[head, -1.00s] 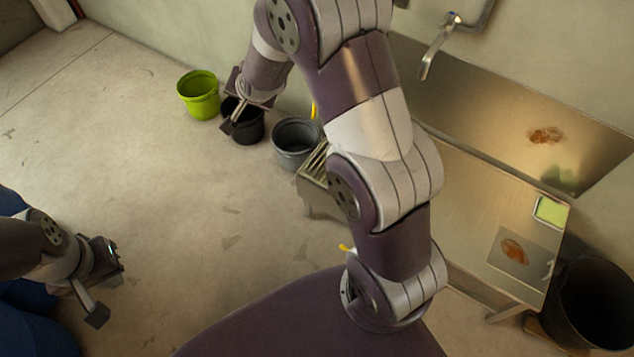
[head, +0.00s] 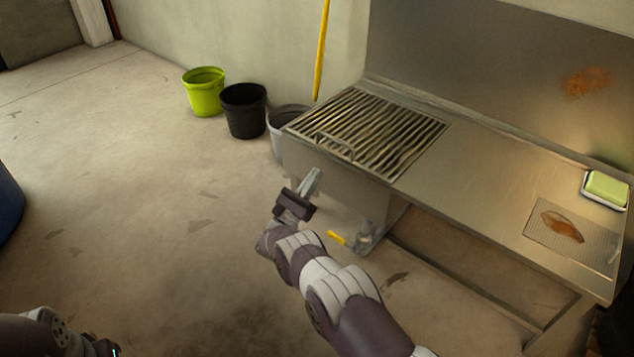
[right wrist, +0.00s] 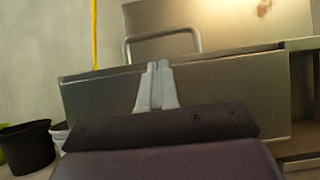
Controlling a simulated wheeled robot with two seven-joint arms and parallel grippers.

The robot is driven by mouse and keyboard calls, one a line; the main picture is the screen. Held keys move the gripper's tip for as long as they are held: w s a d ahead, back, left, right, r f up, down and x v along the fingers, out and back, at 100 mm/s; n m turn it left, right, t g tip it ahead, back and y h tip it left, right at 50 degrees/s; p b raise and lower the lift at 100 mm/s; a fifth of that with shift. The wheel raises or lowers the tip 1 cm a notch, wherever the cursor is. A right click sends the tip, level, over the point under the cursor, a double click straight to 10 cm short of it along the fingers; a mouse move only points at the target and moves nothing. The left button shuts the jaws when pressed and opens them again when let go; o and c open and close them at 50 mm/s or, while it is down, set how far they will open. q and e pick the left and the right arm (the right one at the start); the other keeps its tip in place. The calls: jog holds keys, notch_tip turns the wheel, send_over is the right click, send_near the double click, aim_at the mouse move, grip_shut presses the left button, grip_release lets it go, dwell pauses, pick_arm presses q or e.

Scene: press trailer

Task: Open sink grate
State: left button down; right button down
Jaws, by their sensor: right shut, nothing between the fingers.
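The sink grate (head: 368,130) is a set of metal slats lying flat over the left end of the steel sink. A thin bar handle (head: 335,143) stands at its front left edge; it also shows in the right wrist view as a raised grey loop (right wrist: 163,43). My right gripper (head: 314,175) is shut and empty, just in front of the sink's front wall and below the handle, apart from it. In the right wrist view its fingers (right wrist: 157,68) point up toward the sink's rim. My left arm shows only at the lower left edge; its gripper's fingers are not visible.
A green bucket (head: 204,95), a black bucket (head: 244,112) and a grey bucket (head: 277,128) stand on the floor left of the sink. A yellow pole (head: 321,50) leans by the wall. A soap dish (head: 604,190) is on the right counter.

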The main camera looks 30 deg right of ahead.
jog(key=b+x, duration=0.3)
jog(key=x, duration=0.5)
jog(key=shift+r, duration=0.15)
